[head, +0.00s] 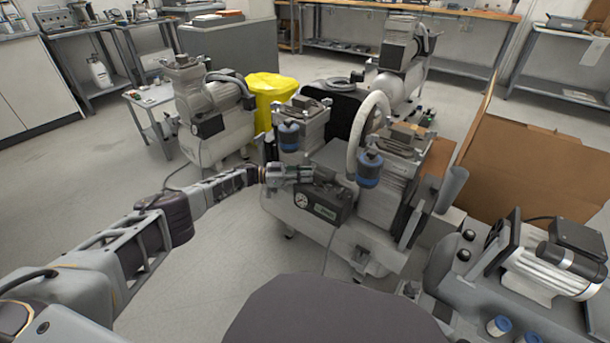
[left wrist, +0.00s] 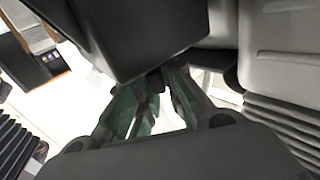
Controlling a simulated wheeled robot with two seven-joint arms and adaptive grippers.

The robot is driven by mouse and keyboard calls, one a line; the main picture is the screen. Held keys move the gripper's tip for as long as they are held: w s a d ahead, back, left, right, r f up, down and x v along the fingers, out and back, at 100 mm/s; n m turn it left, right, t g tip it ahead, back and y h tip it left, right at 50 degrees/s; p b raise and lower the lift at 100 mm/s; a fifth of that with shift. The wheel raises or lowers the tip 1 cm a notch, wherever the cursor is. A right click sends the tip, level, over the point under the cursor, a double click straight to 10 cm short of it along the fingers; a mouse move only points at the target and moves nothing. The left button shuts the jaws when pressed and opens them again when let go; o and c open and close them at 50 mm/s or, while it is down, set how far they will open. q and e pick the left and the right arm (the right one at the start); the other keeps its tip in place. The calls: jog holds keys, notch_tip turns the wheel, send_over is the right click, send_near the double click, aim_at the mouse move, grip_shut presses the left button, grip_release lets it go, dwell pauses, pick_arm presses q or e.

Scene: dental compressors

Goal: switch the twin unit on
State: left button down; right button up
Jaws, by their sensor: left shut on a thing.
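The twin unit (head: 376,215) is the middle compressor, with two grey pump heads, blue-banded filters and a pale tank. A dark control box (head: 334,206) with a round gauge sits on its near side. My left gripper (head: 312,175) reaches in from the left to the top of this box. In the left wrist view, the green-padded fingers of my left gripper (left wrist: 158,82) are close together at the edge of the dark box (left wrist: 140,35). They are shut on a small part there, the twin unit's switch, mostly hidden by the fingers and box. My right gripper is not in view.
Another compressor (head: 212,110) stands at the back left beside a yellow bin bag (head: 271,92). One more compressor (head: 402,65) stands behind. An open cardboard box (head: 530,165) is at the right, behind a unit with a silver motor (head: 548,268). The floor at the left is clear.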

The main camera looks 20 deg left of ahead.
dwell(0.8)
pick_arm(q)
jog(key=c, duration=1.5)
grip_release()
jog(key=shift+a, duration=0.15)
jog(key=v, duration=1.1)
jog(key=shift+a, duration=0.15)
jog(key=shift+s+a, duration=0.1)
jog(key=shift+a, duration=0.05)
